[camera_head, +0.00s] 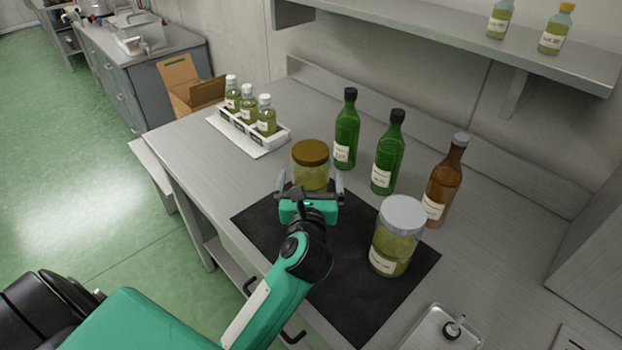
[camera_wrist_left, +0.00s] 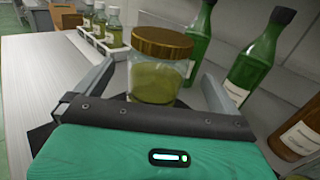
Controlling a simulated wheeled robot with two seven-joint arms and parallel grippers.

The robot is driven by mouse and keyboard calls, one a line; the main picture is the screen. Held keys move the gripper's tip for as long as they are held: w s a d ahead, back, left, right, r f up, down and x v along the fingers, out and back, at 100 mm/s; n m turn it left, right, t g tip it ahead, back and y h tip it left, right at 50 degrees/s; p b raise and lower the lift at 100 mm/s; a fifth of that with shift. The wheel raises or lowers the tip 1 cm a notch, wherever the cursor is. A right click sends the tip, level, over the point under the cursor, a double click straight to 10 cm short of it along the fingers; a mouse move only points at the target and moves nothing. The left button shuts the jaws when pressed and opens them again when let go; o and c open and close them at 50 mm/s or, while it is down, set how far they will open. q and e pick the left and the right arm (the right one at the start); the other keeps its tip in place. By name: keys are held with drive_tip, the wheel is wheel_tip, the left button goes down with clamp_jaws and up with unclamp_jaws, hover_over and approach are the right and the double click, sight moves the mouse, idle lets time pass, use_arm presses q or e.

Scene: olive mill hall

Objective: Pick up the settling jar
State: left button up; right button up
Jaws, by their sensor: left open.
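Two lidded jars of yellow-green liquid stand on the dark mat (camera_head: 337,301); I cannot tell by label which is the settling jar. One jar with a brown-gold lid (camera_head: 311,166) stands at the mat's far edge. It also shows in the left wrist view (camera_wrist_left: 160,62), between the open fingers. The other, larger jar with a grey lid (camera_head: 396,237) stands on the mat's right part, with a label. My left gripper (camera_head: 310,186) is open, its fingers on either side of the gold-lidded jar, whose lower part it hides. Contact cannot be told. My right gripper is not in view.
Two green bottles (camera_head: 346,131) and a brown bottle (camera_head: 443,182) stand close behind and right of the jars. A white rack of small bottles (camera_head: 247,133) stands at the back left. A metal tray (camera_head: 440,328) lies front right. A shelf (camera_head: 470,35) overhangs the back.

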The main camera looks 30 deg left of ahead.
use_arm(q)
drive_tip(key=p+x, duration=0.1)
drive_tip(key=x, duration=0.4)
drive_tip(key=shift+w+a+f, duration=0.1)
drive_tip(key=shift+w+a, duration=0.1)
drive_tip(key=shift+w, duration=0.15)
drive_tip(key=shift+w+a+f, duration=0.1)
drive_tip(key=shift+w+a, duration=0.15)
drive_tip(key=shift+w, duration=0.15)
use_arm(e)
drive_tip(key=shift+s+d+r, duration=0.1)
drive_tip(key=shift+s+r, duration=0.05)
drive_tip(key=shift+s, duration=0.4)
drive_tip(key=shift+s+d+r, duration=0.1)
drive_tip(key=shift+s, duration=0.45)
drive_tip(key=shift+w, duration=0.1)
use_arm(q)
drive_tip(key=c, duration=2.1)
drive_tip(key=shift+o, duration=0.2)
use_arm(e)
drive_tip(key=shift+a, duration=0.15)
